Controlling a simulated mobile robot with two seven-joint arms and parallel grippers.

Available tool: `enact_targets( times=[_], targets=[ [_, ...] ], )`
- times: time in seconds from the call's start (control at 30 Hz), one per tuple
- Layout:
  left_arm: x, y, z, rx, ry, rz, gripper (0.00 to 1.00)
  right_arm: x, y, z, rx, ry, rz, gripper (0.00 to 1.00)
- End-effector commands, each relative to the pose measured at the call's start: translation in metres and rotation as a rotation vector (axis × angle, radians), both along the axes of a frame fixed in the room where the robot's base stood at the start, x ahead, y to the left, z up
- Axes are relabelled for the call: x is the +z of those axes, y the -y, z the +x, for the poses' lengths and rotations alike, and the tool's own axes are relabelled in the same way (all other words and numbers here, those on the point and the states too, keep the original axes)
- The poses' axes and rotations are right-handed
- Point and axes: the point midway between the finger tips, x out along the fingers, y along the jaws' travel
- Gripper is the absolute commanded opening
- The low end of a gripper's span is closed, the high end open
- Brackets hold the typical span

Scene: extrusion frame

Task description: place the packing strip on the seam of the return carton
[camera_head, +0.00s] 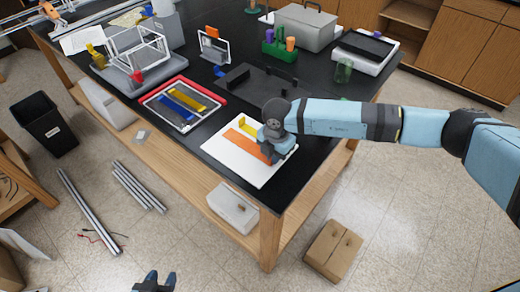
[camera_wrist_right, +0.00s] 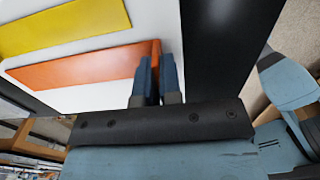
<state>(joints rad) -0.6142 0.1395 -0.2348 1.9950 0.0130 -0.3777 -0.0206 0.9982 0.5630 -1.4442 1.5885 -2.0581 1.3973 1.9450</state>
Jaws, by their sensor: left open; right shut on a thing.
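An orange strip (camera_head: 246,145) lies flat on a white board (camera_head: 228,168) at the table's near edge. My right gripper (camera_head: 271,158) is shut on its right end, and the wrist view shows the two dark blue fingers (camera_wrist_right: 158,72) close together there. The strip also shows in the right wrist view (camera_wrist_right: 80,70). A yellow strip (camera_head: 255,127) lies beside it, partly behind my right gripper in the head view. A brown cardboard carton (camera_head: 333,250) stands on the floor at the lower right. My left gripper (camera_head: 158,276) is open and empty at the bottom edge.
A red-rimmed tray (camera_head: 150,98) with blue and yellow strips lies left of the board. A dark tray (camera_head: 262,88) lies behind it. A wire-frame rack (camera_head: 138,47) stands at the back left. Metal bars (camera_head: 92,212) and a black bin (camera_head: 45,125) are on the floor.

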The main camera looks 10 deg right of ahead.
Motion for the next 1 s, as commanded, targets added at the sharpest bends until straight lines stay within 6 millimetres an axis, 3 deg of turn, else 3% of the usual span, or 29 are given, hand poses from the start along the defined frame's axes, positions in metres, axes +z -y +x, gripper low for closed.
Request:
enact_targets(
  times=[0.17,0.37,0.57,0.8,1.0],
  targets=[
    [0.000,0.000,0.000,0.000,0.000,0.000,0.43,0.003,0.000,0.000,0.000,0.001,0.001,0.00],
    [-0.003,0.000,0.000,0.000,0.000,0.000,0.43,0.024,0.000,0.001,0.000,0.004,0.002,0.00],
    [-0.010,0.000,0.000,0.000,-0.001,0.000,0.43,0.069,0.000,0.001,0.001,0.005,0.002,0.00],
    [-0.019,0.000,0.000,0.000,-0.003,0.001,0.43,0.138,0.000,0.001,0.001,0.004,0.001,0.00],
    [-0.024,0.000,-0.001,0.000,-0.003,0.001,0.43,0.179,0.000,0.000,0.000,0.003,0.001,0.00]
  ],
)
